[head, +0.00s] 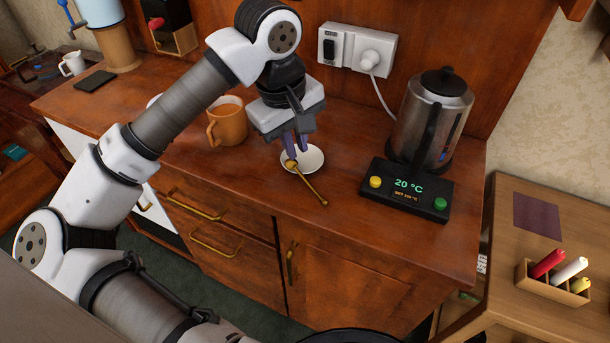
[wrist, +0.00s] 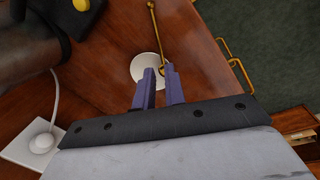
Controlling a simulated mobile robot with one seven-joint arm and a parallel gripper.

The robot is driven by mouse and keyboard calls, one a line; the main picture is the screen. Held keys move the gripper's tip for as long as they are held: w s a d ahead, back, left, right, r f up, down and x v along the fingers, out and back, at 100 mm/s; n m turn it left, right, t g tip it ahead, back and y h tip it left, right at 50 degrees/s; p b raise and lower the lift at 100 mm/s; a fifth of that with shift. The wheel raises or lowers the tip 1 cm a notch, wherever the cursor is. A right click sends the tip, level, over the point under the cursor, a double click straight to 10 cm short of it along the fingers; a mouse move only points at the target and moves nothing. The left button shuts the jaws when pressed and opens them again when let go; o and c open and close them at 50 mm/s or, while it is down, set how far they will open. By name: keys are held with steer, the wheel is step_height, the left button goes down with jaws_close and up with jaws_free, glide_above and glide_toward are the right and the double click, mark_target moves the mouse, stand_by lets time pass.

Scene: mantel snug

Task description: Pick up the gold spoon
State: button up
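The gold spoon (head: 311,187) lies with its bowl end on a small white saucer (head: 314,157) and its handle reaching past the rim over the brown wooden counter. My gripper (head: 291,150) points down just above the saucer, at the spoon's bowl end. In the wrist view the two purple fingers (wrist: 160,74) stand apart with a narrow gap. The spoon's handle (wrist: 156,32) runs away from the gap there, and its bowl end shows between the fingertips, partly hidden. I cannot tell whether a finger touches the spoon. The saucer also shows in the wrist view (wrist: 139,66).
An orange mug (head: 228,125) stands left of my gripper. A kettle (head: 433,115) stands behind a black control base (head: 405,190) to the right, its cord running to a wall socket (head: 357,48). The counter between saucer and base is clear.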

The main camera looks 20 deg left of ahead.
mark_target(304, 177)
steer(key=f, duration=0.2)
steer(key=f+p, duration=0.1)
steer(key=f, duration=0.2)
steer(key=w+d+f+p, duration=0.1)
steer(key=f, duration=0.2)
steer(key=shift+f, duration=0.2)
jaws_close()
steer(key=shift+r, duration=0.1)
step_height(304, 177, up, 20)
steer(key=b, duration=0.2)
steer(key=shift+a, duration=0.15)
stand_by(0.4)
